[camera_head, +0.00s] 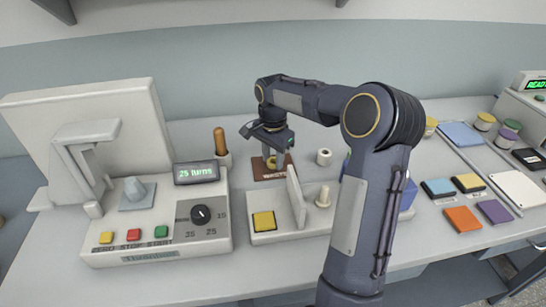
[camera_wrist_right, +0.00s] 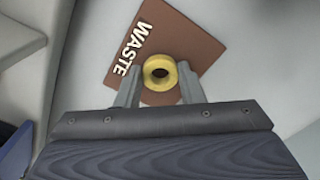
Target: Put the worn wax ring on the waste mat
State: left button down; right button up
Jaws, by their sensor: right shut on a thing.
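The worn wax ring is a thick yellow ring (camera_wrist_right: 160,86) between the two grey fingers of my right gripper (camera_wrist_right: 159,92) in the wrist view. The fingers are shut on its sides. The waste mat (camera_wrist_right: 182,30) is brown with white WASTE lettering and lies right behind and under the ring. In the head view my right gripper (camera_head: 277,158) is over the mat (camera_head: 262,173), left of the arm's elbow. Whether the ring touches the mat or hangs just above it, I cannot tell. My left gripper is out of view.
A wooden-handled tool (camera_head: 220,142) stands in a holder beside the mat. A white bobbin (camera_head: 324,157) is right of it. Coloured pads (camera_head: 463,218) lie at the right.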

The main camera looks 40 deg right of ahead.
jog(key=shift+f, duration=0.1)
jog(key=shift+f, duration=0.15)
jog(key=o, duration=0.9)
jog(key=shift+o, duration=0.2)
